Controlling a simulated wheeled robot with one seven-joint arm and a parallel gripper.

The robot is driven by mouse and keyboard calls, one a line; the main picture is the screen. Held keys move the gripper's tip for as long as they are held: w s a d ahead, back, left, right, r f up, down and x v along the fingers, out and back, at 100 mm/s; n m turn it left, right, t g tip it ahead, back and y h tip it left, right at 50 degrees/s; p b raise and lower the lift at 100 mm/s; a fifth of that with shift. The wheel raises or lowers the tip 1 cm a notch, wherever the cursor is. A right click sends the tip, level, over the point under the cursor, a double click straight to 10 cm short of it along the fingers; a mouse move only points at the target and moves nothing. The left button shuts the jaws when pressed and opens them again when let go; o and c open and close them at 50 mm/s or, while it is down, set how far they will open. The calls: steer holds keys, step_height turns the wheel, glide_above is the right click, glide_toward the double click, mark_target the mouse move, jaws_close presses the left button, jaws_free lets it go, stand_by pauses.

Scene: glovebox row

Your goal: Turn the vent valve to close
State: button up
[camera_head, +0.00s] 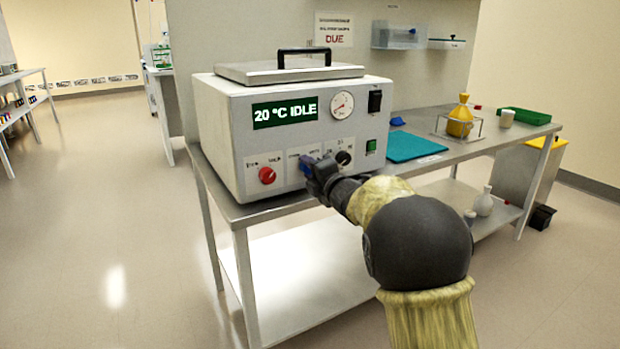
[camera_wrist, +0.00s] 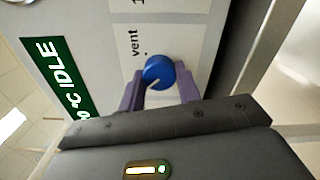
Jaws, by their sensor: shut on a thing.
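The unit's display (camera_head: 285,111) reads "20 °C IDLE".
A red knob (camera_head: 267,175) is left of my gripper and a black knob (camera_head: 343,158) is right of it. The unit stands on a steel bench (camera_head: 240,212). A teal mat (camera_head: 415,146) and a yellow flask (camera_head: 460,120) are to the right. The floor at left is clear.

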steer(key=shift+f, duration=0.15)
stand_by(0.3)
steer(key=o, duration=1)
steer(key=shift+c, duration=0.2)
steer(key=p+v, duration=0.2)
steer(key=v, duration=1.5)
steer(key=shift+s+d, duration=0.15)
steer(key=shift+d, duration=0.05)
